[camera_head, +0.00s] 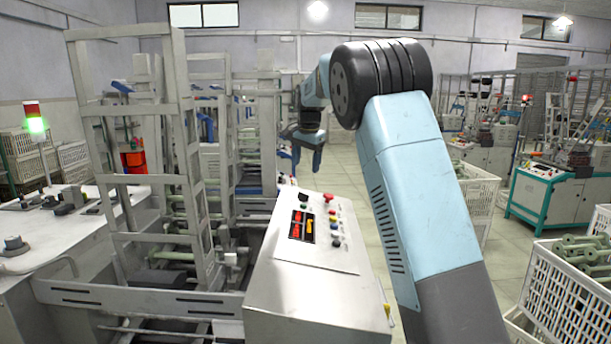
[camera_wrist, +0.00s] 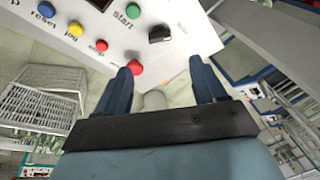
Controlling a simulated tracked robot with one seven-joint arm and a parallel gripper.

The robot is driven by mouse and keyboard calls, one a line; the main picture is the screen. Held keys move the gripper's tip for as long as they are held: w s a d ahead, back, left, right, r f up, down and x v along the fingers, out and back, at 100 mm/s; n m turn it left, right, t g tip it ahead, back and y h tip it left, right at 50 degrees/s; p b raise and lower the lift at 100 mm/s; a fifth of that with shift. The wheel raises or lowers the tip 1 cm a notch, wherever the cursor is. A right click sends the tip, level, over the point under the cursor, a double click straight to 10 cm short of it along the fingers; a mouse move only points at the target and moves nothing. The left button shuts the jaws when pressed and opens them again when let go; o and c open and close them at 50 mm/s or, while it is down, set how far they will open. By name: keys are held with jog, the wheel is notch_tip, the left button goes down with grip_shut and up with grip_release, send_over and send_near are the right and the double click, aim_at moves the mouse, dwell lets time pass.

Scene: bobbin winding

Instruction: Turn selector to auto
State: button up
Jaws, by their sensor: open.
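The selector is a black knob (camera_wrist: 159,34) on a white control panel (camera_wrist: 180,14), right of the green start button (camera_wrist: 133,11) in the wrist view. In the head view the selector (camera_head: 304,197) is a small dark shape near the panel's (camera_head: 310,258) far edge. My gripper (camera_head: 306,163) is open and empty, above and beyond that far edge. In the wrist view my gripper's (camera_wrist: 165,80) two blue fingers point toward the panel edge, apart from the knob. The knob's setting labels are not readable.
A large red mushroom button (camera_wrist: 135,68) sits close to the left finger. Red (camera_wrist: 101,45), yellow (camera_wrist: 76,29) and blue (camera_wrist: 46,9) buttons line the panel. A grey machine frame (camera_head: 190,150) stands left of the panel. White crates (camera_head: 560,290) stand on the right.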

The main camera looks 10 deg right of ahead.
jog(key=shift+v, duration=0.95)
jog(key=s+d+r+n+t, duration=0.1)
jog(key=s+d+r+n, duration=0.2)
jog(key=s, duration=0.9)
jog(key=s+d+r+n, duration=0.1)
jog(key=s+d+r, duration=0.3)
jog(key=s, duration=0.8)
jog(key=s+d+f+n, duration=0.1)
jog(key=s+f, duration=0.2)
jog(key=s, duration=0.6)
jog(key=s+d+f+n+t, duration=0.1)
jog(key=s+f, duration=0.3)
jog(key=s, duration=0.5)
jog(key=s+d+f+n, duration=0.1)
jog(key=s+f, duration=0.3)
jog(key=s, duration=0.4)
jog(key=shift+s+n+t, duration=0.4)
jog(key=shift+n, duration=0.3)
